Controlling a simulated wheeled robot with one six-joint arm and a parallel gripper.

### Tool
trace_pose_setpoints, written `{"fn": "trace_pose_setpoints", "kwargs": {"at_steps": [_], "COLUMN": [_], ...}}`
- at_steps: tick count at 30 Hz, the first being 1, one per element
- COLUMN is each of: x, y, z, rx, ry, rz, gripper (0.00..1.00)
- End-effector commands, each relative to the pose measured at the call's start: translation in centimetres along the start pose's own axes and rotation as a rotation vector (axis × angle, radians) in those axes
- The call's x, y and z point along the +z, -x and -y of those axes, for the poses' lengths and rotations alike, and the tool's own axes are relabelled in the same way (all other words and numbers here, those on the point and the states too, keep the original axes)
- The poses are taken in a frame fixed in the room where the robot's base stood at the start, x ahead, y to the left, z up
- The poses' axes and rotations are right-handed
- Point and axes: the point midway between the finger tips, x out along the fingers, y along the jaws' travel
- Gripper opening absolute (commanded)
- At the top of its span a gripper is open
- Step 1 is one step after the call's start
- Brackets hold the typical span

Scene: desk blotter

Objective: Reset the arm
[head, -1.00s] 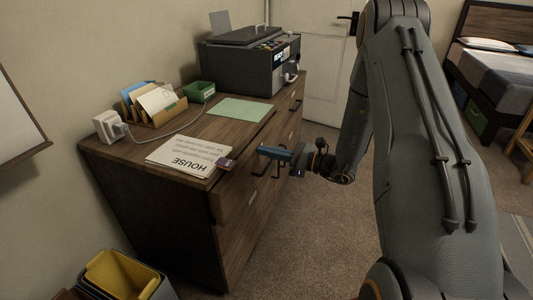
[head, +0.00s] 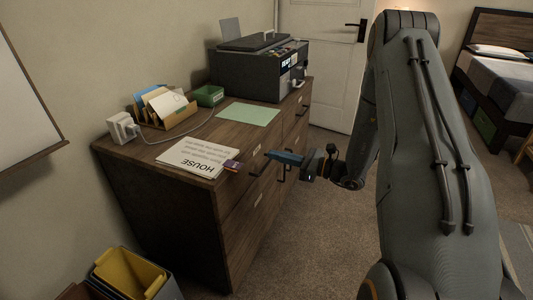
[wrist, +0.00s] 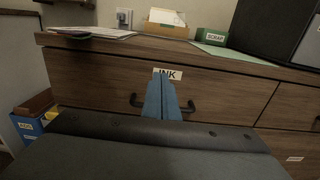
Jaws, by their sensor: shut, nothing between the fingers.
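My gripper (head: 270,155) is shut and empty, with its blue fingers together. In the head view it is in the air beside the front of the wooden dresser (head: 160,213), near its top edge. In the wrist view the closed fingers (wrist: 161,98) point at a drawer (wrist: 95,80) labelled INK, and they cover part of its dark handle (wrist: 188,107). I cannot tell whether they touch it. The drawer looks closed.
On the dresser top are a HOUSE paper stack (head: 197,157), a small purple item (head: 232,165), a green sheet (head: 249,114), a letter holder (head: 168,110), a green SCRAP box (head: 209,95) and a printer (head: 255,72). Bins (head: 130,272) stand at lower left. Carpet (head: 305,235) right of the dresser is clear.

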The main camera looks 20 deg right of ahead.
Motion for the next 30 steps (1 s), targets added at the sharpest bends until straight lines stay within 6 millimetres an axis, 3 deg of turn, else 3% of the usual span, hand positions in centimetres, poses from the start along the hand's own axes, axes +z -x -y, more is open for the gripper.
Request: {"fn": "trace_pose_setpoints", "kwargs": {"at_steps": [3, 9, 16, 23, 26, 30], "x": [0.0, 0.0, -0.1, 0.3, 1.6, 4.3], "y": [2.9, 6.5, 8.4, 8.1, 6.5, 3.3], "z": [0.0, -0.1, -0.2, -0.8, -2.9, -8.9], "rx": [-0.004, 0.001, 0.005, 0.029, 0.113, 0.328], "ry": [-0.002, -0.003, -0.003, 0.007, 0.042, 0.145], "rz": [-0.001, 0.000, -0.001, -0.010, -0.044, -0.136], "gripper": [0.00, 0.00, 0.00, 0.00, 0.00, 0.00]}}
